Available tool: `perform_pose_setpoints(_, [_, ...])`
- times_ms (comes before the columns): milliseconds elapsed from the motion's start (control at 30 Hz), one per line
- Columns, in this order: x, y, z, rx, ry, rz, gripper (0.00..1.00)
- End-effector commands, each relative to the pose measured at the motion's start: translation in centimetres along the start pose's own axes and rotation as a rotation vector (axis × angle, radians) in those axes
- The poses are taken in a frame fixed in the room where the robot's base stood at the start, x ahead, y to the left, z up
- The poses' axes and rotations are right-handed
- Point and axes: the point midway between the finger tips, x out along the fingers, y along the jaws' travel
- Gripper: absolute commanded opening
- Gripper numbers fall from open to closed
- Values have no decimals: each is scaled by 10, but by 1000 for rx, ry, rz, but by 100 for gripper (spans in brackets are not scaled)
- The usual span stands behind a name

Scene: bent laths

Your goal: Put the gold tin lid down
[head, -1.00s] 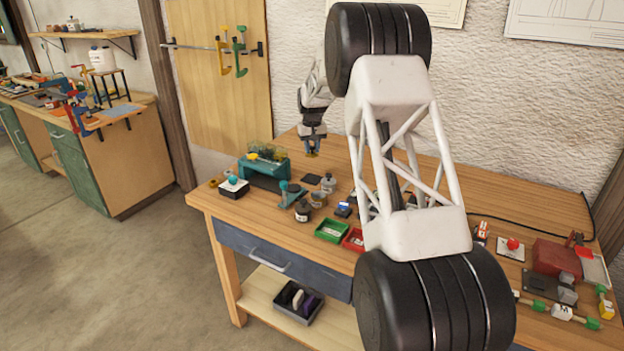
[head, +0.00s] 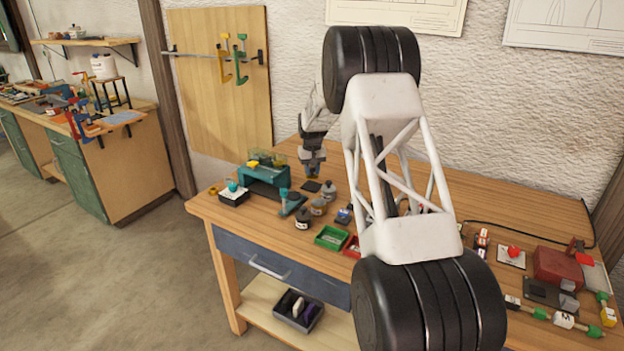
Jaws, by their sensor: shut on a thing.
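My gripper (head: 312,173) points down over the back of the workbench, left of my large arm link. It is shut on the gold tin lid (head: 312,178), which shows only as a small yellowish bit at the fingertips. The lid is just above or at a small dark square pad (head: 311,186); I cannot tell whether it touches anything.
Close by stand grey tins (head: 328,191), a dark jar (head: 303,219) and a teal-topped stand (head: 290,202). A teal rack (head: 264,175) is to the left. Green (head: 331,238) and red (head: 352,246) trays lie in front. My arm hides the bench's middle.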

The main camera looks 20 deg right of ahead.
Motion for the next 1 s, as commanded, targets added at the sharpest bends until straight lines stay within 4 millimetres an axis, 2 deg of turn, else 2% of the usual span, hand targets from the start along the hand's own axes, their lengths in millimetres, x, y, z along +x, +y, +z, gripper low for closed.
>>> perform_pose_setpoints(400, [35,0,0,0,-1,0,4])
perform_pose_setpoints(867, [40,0,0,0,-1,0,4])
perform_pose_setpoints(900, [40,0,0,0,-1,0,30])
perform_pose_setpoints(1000, [40,0,0,0,-1,0,46])
